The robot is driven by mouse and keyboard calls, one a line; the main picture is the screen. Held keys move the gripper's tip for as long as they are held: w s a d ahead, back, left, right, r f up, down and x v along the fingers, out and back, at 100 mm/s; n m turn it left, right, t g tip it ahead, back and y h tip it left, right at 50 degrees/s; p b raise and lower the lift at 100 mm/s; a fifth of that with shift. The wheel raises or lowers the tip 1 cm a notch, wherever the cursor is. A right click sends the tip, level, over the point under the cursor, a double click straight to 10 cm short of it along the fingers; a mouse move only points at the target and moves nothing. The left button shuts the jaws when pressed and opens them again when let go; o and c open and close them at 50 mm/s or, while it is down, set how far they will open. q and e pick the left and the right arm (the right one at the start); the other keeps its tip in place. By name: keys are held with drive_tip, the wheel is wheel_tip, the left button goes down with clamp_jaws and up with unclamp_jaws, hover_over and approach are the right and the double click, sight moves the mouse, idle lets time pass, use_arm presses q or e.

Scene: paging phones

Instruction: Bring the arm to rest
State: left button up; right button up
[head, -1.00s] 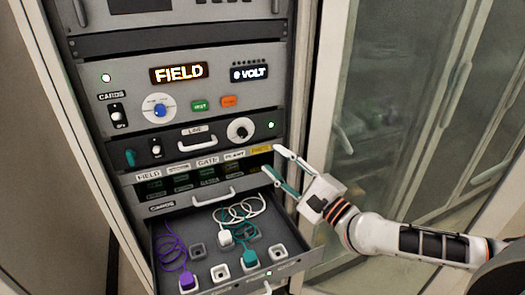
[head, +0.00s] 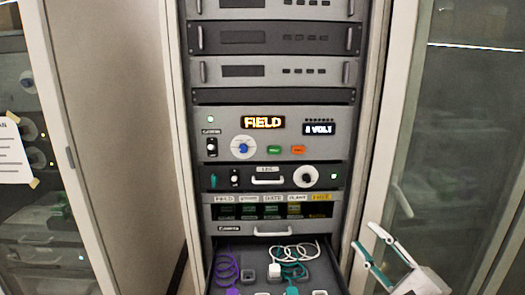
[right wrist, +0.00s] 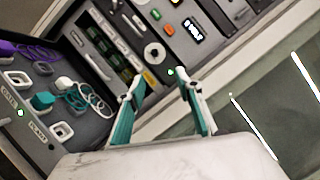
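My right gripper (head: 372,252) is at the lower right of the head view, in front of the glass door beside the rack. Its two fingers are apart with nothing between them. The right wrist view also shows the open, empty fingers (right wrist: 158,92), pointing toward the rack. Most of the right arm is outside the head view. My left gripper does not show in either view.
The rack's drawer (head: 255,283) is pulled open, with purple, white and teal plugs (right wrist: 42,101) and coiled cords. Above it are a card row (head: 272,211), a line panel (head: 267,181) and a FIELD display (head: 264,122). A glass door (head: 465,140) stands at right.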

drive_tip(key=s+a+f+n+g+y, duration=0.1)
drive_tip(key=s+a+f+n, duration=0.35)
drive_tip(key=f+n, duration=0.3)
drive_tip(key=s+a+f+n+g+y, duration=0.1)
drive_tip(key=s+a+f+n+g, duration=0.15)
drive_tip(key=a+f+n, duration=0.4)
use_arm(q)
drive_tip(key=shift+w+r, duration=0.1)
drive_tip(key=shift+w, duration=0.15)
use_arm(e)
drive_tip(key=s+d+f+n+g+h, duration=0.1)
drive_tip(key=s+d+f+n+h, duration=0.1)
drive_tip(key=s+f, duration=0.3)
drive_tip(key=s+d+f+n+g+h, duration=0.2)
drive_tip(key=s+d+f+n+h, duration=0.1)
drive_tip(key=f, duration=1)
drive_tip(key=s+d+f+n+g+h, duration=0.2)
drive_tip(key=s+d+f+n, duration=0.1)
drive_tip(key=s+f, duration=0.4)
wheel_tip(320, 180, down, 2)
drive_tip(key=shift+s+d+f+n+h, duration=0.15)
drive_tip(key=shift+d+f+n+h, duration=0.15)
drive_tip(key=shift+n, duration=0.2)
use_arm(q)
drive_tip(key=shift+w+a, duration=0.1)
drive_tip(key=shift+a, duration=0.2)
use_arm(e)
drive_tip(key=shift+a+r, duration=0.1)
